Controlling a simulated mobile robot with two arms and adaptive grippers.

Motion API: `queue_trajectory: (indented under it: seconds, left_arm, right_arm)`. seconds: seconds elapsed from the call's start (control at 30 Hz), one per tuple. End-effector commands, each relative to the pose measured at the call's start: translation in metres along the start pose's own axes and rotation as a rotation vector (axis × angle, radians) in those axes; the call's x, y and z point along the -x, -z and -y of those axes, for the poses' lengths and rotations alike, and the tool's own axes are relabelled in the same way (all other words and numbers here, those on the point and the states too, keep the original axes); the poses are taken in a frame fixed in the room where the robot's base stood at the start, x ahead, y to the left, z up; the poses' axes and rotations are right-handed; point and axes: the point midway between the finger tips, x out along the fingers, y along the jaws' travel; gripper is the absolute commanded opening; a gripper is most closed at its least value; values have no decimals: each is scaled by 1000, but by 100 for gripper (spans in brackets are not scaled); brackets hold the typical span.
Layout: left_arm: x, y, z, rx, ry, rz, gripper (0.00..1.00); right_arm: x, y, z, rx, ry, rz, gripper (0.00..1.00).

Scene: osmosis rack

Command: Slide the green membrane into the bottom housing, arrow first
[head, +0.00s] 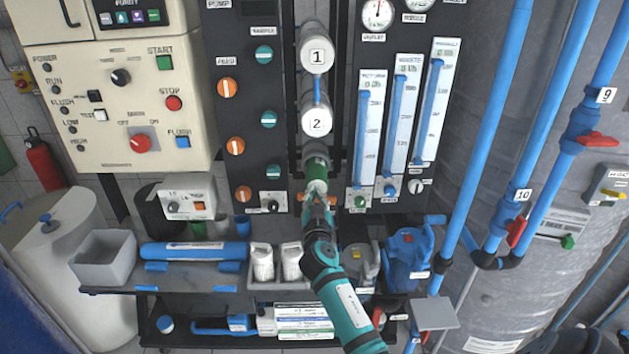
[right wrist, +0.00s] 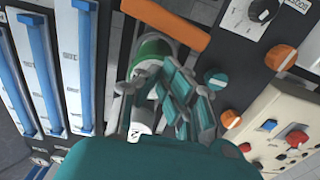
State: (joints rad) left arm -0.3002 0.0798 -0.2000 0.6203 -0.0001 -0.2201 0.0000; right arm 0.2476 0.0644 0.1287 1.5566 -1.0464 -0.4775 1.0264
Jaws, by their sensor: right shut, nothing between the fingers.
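The green membrane (head: 316,171) shows in the head view below the two white caps marked 1 and 2, at the grey bottom housing (head: 314,151). Its pale end faces my right gripper. How deep it sits in the housing, and its arrow, I cannot make out. My right gripper (head: 318,196) is right at this pale end, shut with nothing between its fingers. In the right wrist view the gripper's teal and grey fingers (right wrist: 178,100) are beside the green membrane (right wrist: 153,47). Whether they touch it is unclear. My left gripper is not in view.
Flow tubes (head: 399,120) stand right of the housings, and a dark panel with orange and teal knobs (head: 236,146) is on the left. Below are a shelf with a grey bin (head: 105,258), a blue cylinder (head: 195,252) and white bottles (head: 262,262). Blue pipes (head: 490,120) rise at right.

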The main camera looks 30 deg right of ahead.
Motion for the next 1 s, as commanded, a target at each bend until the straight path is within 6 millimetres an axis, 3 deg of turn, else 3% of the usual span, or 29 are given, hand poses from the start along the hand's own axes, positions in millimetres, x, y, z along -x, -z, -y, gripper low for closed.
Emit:
queue_trajectory:
  seconds: [1.0]
  left_arm:
    - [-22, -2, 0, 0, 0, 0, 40]
  right_arm:
    - [-42, -1, 0, 1, 0, -1, 0]
